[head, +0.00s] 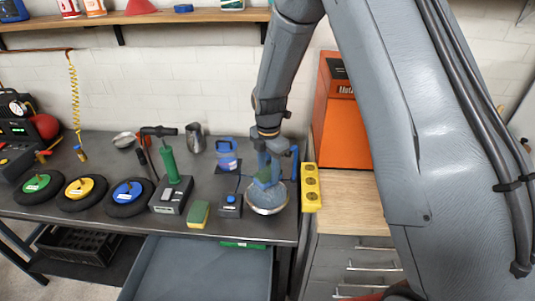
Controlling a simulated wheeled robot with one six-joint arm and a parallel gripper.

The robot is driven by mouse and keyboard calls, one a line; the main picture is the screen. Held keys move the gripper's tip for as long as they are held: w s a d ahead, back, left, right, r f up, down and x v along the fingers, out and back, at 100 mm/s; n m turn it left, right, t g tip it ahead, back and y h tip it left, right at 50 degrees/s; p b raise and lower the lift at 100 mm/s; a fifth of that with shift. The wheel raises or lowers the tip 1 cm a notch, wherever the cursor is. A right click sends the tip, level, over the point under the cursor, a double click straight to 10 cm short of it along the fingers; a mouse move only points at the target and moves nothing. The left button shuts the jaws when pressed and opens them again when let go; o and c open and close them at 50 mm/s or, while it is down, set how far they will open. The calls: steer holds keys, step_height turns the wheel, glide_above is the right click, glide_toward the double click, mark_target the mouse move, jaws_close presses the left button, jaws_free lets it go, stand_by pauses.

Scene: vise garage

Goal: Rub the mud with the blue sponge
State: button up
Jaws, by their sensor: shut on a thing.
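My gripper (268,162) points down over the right part of the dark workbench (100,221). It is shut on a small block with a green upper side, which I take to be the blue sponge (263,180); the fingers hide part of it. The block is right above, or touching, a round silver-rimmed piece (267,209) with a bluish-grey face near the bench's front edge. I cannot tell contact for sure. No mud can be made out clearly at this size. A yellow-and-green sponge (199,215) lies on the bench to the left.
A small dark box with a blue knob (230,201) and a blue container (227,155) stand close left of my gripper. A yellow socket strip (311,187) is at the bench's right end. Three wheels with green, yellow and blue hubs (128,191) lie left.

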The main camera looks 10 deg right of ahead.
steer(key=shift+s+r, duration=0.2)
steer(key=shift+r, duration=0.35)
steer(key=shift+w+r+p, duration=0.15)
steer(key=shift+r+p, duration=0.1)
steer(key=shift+p, duration=0.2)
steer(key=shift+r+p, duration=1.15)
steer(key=shift+r, duration=1)
steer(key=shift+f, duration=0.1)
